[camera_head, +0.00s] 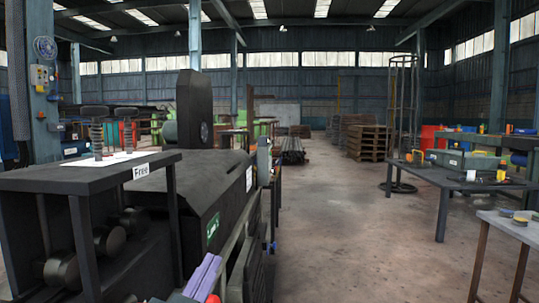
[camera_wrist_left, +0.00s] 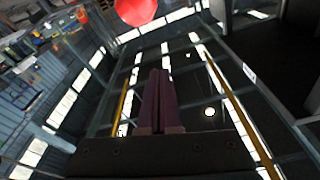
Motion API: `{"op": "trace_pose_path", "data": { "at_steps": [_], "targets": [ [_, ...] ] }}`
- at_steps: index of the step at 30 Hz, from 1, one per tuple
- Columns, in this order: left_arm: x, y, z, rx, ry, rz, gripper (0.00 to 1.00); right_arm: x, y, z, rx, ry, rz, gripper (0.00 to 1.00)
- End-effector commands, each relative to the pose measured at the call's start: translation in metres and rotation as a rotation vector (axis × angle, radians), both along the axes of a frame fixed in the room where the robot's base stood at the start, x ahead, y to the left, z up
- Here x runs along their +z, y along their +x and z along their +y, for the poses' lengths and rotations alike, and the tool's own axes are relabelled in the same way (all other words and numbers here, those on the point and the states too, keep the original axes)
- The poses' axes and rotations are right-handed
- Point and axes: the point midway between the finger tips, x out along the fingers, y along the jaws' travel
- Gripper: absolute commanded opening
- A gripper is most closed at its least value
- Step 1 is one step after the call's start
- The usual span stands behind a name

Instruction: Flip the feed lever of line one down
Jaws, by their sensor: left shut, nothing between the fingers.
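My left gripper (camera_head: 207,268) shows at the bottom of the head view, its purple fingers pressed together beside the machine's front side. In the left wrist view the shut fingers (camera_wrist_left: 158,80) point up the picture, with nothing between them. A round red knob (camera_head: 212,298) shows just below the fingers at the head view's bottom edge. A red round thing (camera_wrist_left: 135,10), perhaps the same knob, is at the top of the wrist view, apart from the fingertips. I cannot make out a lever shaft or its position. My right gripper is not in view.
The dark machine (camera_head: 205,190) with a green label (camera_head: 213,226) fills the left. A table marked Free (camera_head: 85,180) bears two springs. A dark table (camera_head: 455,178) and a pale table (camera_head: 510,225) stand right. The floor (camera_head: 345,230) between is clear.

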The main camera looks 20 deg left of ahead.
Motion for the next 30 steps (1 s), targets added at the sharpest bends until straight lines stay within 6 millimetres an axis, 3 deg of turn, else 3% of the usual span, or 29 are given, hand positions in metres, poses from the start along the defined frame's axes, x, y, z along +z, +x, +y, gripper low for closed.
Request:
{"op": "trace_pose_path", "data": {
  "at_steps": [1,3,15,21,30],
  "targets": [
    [0.023,0.0,0.0,0.001,-0.002,-0.003,0.0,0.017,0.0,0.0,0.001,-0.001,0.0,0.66],
    [0.041,0.0,0.0,0.001,0.0,-0.005,0.0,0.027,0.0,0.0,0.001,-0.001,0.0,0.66],
    [0.126,0.0,0.0,0.001,0.001,-0.006,0.0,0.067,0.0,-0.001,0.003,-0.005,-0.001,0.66],
    [0.143,0.0,0.0,0.001,0.002,-0.005,0.0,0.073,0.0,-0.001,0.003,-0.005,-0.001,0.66],
    [0.145,0.0,0.0,0.0,0.002,-0.004,0.0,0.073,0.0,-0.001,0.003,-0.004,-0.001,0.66]
  ]
}}
